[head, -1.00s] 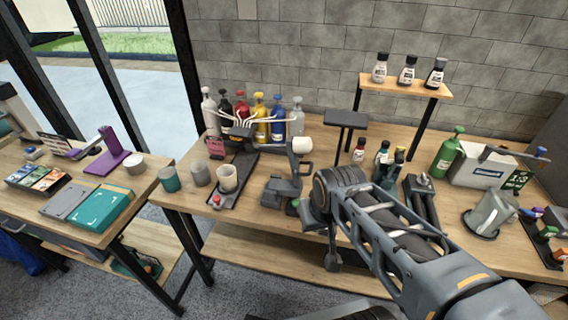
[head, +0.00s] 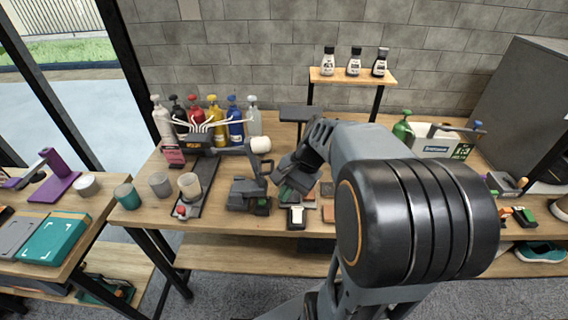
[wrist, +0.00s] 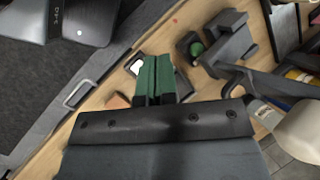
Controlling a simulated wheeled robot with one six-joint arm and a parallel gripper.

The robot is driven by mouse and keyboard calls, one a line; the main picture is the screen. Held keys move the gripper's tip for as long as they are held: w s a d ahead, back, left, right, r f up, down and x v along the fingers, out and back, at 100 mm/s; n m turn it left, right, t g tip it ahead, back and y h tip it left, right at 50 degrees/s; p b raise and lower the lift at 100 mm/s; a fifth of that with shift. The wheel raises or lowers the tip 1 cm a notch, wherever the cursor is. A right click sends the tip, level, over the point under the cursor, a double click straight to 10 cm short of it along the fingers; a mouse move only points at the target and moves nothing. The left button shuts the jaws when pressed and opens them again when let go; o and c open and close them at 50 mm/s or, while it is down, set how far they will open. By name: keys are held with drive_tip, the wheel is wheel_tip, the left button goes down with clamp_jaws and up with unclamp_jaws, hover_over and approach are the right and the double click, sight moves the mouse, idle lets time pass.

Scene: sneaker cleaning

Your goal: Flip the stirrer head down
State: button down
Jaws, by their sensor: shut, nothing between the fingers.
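What looks like the stirrer is a dark grey device (head: 245,190) with a green button, standing near the middle of the workbench. Its arm is raised, with a white cylinder (head: 260,145) at the upper end. In the wrist view its base (wrist: 232,45) and green button (wrist: 197,48) are at the upper right, and the white cylinder (wrist: 300,128) is at the right edge. My gripper (head: 284,190) is just right of the device in the head view. Its green fingers (wrist: 155,75) are together with nothing between them. I cannot tell whether they touch anything.
Several coloured bottles (head: 213,118) stand behind. A small white-topped item (head: 296,216) lies near the front edge. A raised shelf (head: 350,75) stands at the back.

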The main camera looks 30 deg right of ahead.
drive_tip(key=w+d+m+t+y, duration=0.2)
drive_tip(key=d+m+t+y, duration=0.1)
drive_tip(key=d+m, duration=0.3)
drive_tip(key=w+d+m+t+y+p, duration=0.1)
drive_tip(key=w+d+m+t+y, duration=0.1)
drive_tip(key=d+m, duration=0.4)
drive_tip(key=d+t+y, duration=0.1)
drive_tip(key=d, duration=0.3)
drive_tip(key=shift+w+y, duration=0.3)
drive_tip(key=shift+w, duration=0.05)
drive_tip(key=a+r+p+x, duration=0.1)
drive_tip(key=r+p+x, duration=0.1)
drive_tip(key=x, duration=1)
drive_tip(key=shift+w+a+r, duration=0.2)
drive_tip(key=shift+w+a, duration=0.05)
drive_tip(key=shift+w, duration=0.1)
